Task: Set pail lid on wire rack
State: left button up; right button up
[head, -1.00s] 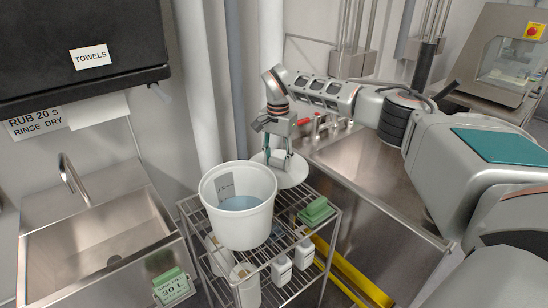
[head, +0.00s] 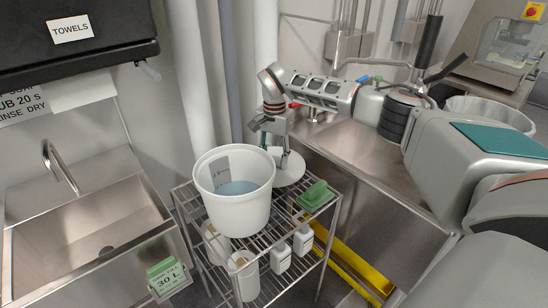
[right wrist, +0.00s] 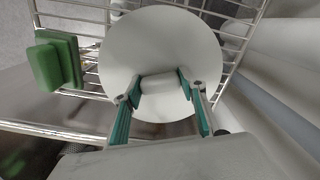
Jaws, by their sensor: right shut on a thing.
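The pail lid (head: 290,172) is a white disc with a raised block in its middle. My right gripper (head: 283,158) is shut on that block, with both teal fingers against its sides in the right wrist view (right wrist: 157,88). The lid is level, at or just above the top shelf of the wire rack (head: 298,218), behind and right of the pail; I cannot tell whether it touches the wires. The white pail (head: 240,215) stands open on the rack's top shelf with bluish liquid inside. My left gripper is out of view.
Green sponges (head: 317,195) lie on the rack's right corner, close to the lid. White bottles (head: 281,258) and tubs (head: 243,275) stand on the lower shelf. A wall with pipes (head: 195,90) is behind.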

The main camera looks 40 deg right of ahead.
aim_at(274, 157)
jog(key=shift+f, duration=0.6)
jog(key=o, duration=1.2)
jog(key=shift+r, duration=0.1)
jog(key=shift+r, duration=0.3)
notch_tip(274, 157, up, 11)
jog(key=shift+r, duration=0.15)
